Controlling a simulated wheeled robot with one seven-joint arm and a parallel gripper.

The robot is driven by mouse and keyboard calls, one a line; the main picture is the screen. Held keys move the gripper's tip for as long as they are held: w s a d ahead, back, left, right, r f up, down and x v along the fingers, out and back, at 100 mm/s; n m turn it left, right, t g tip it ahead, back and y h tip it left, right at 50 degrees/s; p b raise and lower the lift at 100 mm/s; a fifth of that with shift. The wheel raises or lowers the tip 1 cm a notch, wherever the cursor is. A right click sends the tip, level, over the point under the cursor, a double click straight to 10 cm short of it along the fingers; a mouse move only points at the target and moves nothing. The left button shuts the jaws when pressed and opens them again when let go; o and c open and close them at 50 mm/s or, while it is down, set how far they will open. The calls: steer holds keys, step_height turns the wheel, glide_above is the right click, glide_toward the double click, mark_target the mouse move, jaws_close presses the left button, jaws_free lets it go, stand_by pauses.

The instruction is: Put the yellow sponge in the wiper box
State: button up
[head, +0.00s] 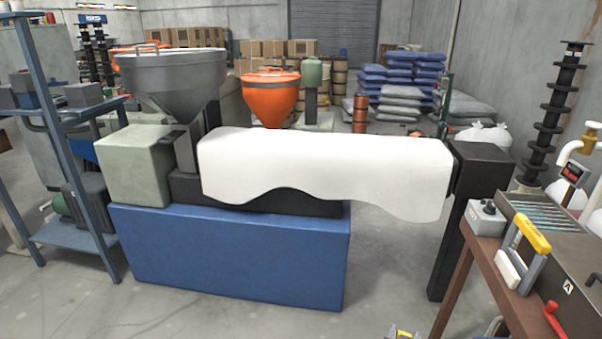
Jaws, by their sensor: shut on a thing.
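At the bottom edge of the head view, a small yellow piece that looks like the yellow sponge (404,334) sits between grey parts. These look like the tips of my gripper (403,332), shut on it; the rest of the gripper is cut off by the frame. It is low, in front of the machine and left of the brown workbench (462,288). I cannot make out a wiper box for certain.
The workbench at right holds a grey box with a black knob (488,217), a yellow-topped frame tool (530,236), a white block (512,270) and a red-handled tool (553,320). A blue-based machine (230,258) with a white cover (325,165) stands ahead.

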steer(key=w+a+f+n+t+y+p, duration=0.1)
steer(key=a+n+y, duration=0.3)
steer(key=a, duration=0.5)
steer(key=shift+w+n+y, duration=0.25)
steer(key=shift+n+y, duration=0.15)
steer(key=shift+y, duration=0.3)
steer(key=shift+a+f, duration=0.15)
